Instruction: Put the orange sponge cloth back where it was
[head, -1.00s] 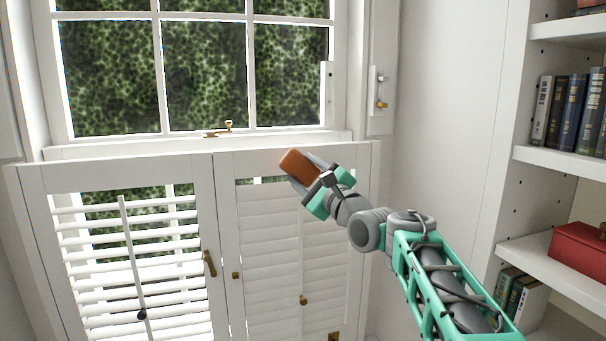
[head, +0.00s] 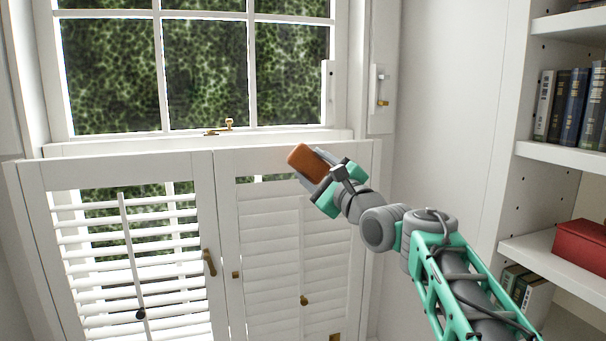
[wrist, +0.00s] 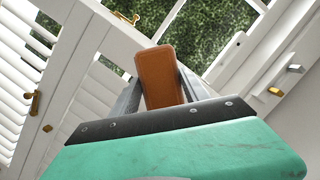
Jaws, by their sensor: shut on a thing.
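The orange sponge cloth (head: 309,163) is a flat brown-orange block with rounded corners, held in my gripper (head: 316,169) in front of the top rail of the right shutter. In the wrist view the cloth (wrist: 160,76) sticks out beyond my gripper (wrist: 161,88), between its two grey fingers. The gripper is shut on it. The end of the cloth nearest the palm is hidden behind the gripper body in the wrist view. From these views I cannot tell how far the cloth is from the shutter.
White louvred shutters (head: 213,165) stand in front of the window, with a brass handle (head: 209,262). A brass latch (head: 228,124) sits on the window's bottom rail. On the right, shelves hold books (head: 572,106) and a red box (head: 580,246).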

